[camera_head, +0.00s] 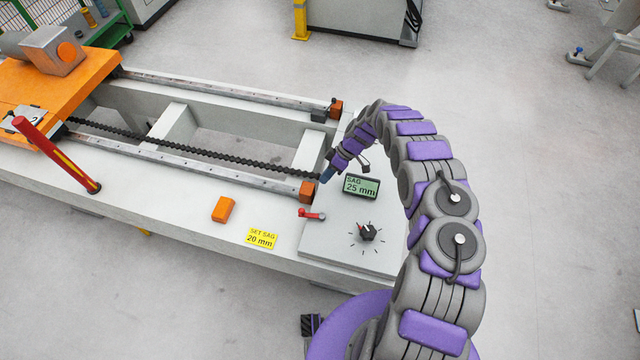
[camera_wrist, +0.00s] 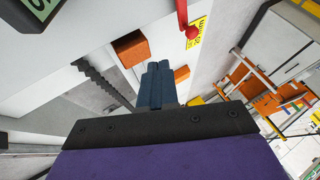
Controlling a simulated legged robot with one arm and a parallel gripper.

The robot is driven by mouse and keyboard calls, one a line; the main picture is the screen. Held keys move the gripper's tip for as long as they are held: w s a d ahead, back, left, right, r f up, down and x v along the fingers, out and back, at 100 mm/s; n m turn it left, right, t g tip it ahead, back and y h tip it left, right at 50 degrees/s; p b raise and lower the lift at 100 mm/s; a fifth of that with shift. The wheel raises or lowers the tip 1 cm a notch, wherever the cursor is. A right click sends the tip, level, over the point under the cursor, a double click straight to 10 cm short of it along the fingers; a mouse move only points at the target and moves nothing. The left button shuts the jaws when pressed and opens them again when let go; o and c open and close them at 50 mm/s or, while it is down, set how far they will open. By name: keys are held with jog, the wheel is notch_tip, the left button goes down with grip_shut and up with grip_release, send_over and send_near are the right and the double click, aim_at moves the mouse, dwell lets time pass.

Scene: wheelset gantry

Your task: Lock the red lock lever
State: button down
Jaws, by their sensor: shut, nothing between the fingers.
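A small red lever (camera_head: 311,214) sits at the front left edge of the raised panel, beside an orange rail end block (camera_head: 309,191). Its arm lies roughly level, pointing right in the head view. In the wrist view the red lever (camera_wrist: 183,14) is at the top, with a round red end. My gripper (camera_head: 326,176) is above the panel's back left part, behind the red lever and left of the display. Its blue fingers (camera_wrist: 156,85) are shut and empty, and apart from the lever in the wrist view.
A display (camera_head: 361,187) reads "SAG 25 mm". A black knob (camera_head: 368,232) stands in front of it. A yellow label (camera_head: 262,239) reads "SET SAG 20 mm". An orange block (camera_head: 223,209) and a tall red-and-yellow bar (camera_head: 57,153) stand left. A black chain (camera_head: 200,151) runs between rails.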

jog(key=b, duration=0.3)
send_near(310, 213)
jog(key=w+a+f, duration=0.4)
jog(key=shift+s+a+r, duration=0.1)
jog(key=shift+s+a, duration=0.35)
jog(key=shift+s, duration=0.45)
jog(key=shift+s+a, duration=0.45)
jog(key=shift+s, duration=0.45)
jog(key=shift+r, duration=0.1)
